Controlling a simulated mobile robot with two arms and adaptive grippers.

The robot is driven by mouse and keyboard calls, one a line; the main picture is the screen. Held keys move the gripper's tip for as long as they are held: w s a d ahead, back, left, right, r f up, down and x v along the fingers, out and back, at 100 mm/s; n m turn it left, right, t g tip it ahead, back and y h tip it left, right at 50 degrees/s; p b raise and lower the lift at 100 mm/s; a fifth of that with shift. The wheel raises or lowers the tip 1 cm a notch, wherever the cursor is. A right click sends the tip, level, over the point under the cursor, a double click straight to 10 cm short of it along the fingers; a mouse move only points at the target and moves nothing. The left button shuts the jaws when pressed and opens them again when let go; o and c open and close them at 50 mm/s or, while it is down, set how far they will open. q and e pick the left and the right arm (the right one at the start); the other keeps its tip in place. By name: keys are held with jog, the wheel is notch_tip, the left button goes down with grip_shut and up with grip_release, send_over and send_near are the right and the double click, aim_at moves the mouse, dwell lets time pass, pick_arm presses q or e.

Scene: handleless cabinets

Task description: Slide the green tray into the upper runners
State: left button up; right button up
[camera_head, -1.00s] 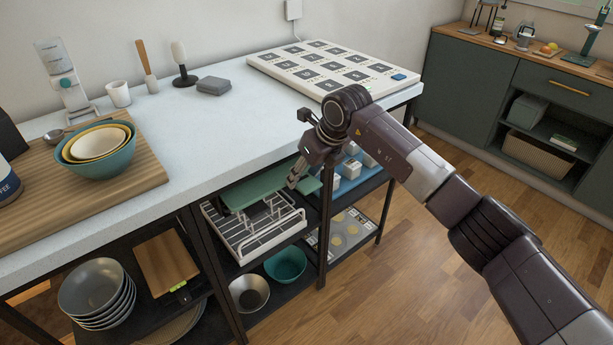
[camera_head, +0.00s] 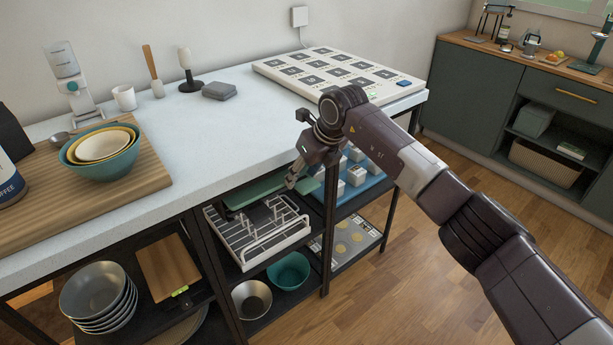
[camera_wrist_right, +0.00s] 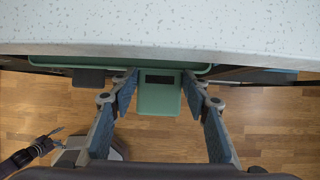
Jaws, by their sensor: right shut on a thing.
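The green tray (camera_head: 258,188) is partly under the white worktop, above a white wire rack, at the upper level of the open frame. In the right wrist view its front edge (camera_wrist_right: 55,66) runs along beneath the worktop, and its tab (camera_wrist_right: 160,101) with a dark slot points towards me. My right gripper (camera_head: 296,176) is at the tray's front; in the wrist view its two fingers (camera_wrist_right: 160,82) are shut on the tab from both sides. The runners are hidden under the worktop. My left gripper (camera_wrist_right: 56,139) appears small at the wrist view's lower left, its opening unclear.
The worktop edge (camera_head: 240,165) lies just above the tray. The white wire rack (camera_head: 262,238) is below it, with a teal bowl (camera_head: 288,270) lower down. A blue tray with white cups (camera_head: 357,186) is in the bay to the right. The floor in front is clear.

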pick_arm(q)
jog(key=shift+o, duration=1)
jog(key=shift+a+f, duration=0.15)
jog(key=shift+f, duration=0.3)
pick_arm(e)
jog(key=shift+w+a+f, duration=0.25)
jog(key=shift+w+a, duration=0.05)
pick_arm(q)
jog(key=shift+o, duration=0.4)
jog(key=shift+a, duration=0.1)
pick_arm(e)
jog(key=shift+w+a, duration=0.1)
jog(key=shift+w, duration=0.15)
pick_arm(q)
jog(key=shift+w+d+r+g+b, duration=0.1)
jog(key=shift+d+g+b, duration=0.15)
jog(key=shift+b, duration=0.2)
jog(key=shift+c, duration=0.4)
pick_arm(e)
jog(key=shift+w+a+r, duration=0.15)
jog(key=shift+w+a, duration=0.35)
jog(key=shift+w, duration=0.1)
pick_arm(q)
jog(key=shift+d+r, duration=0.1)
jog(key=shift+c, duration=0.7)
pick_arm(e)
jog(key=shift+s+d, duration=0.1)
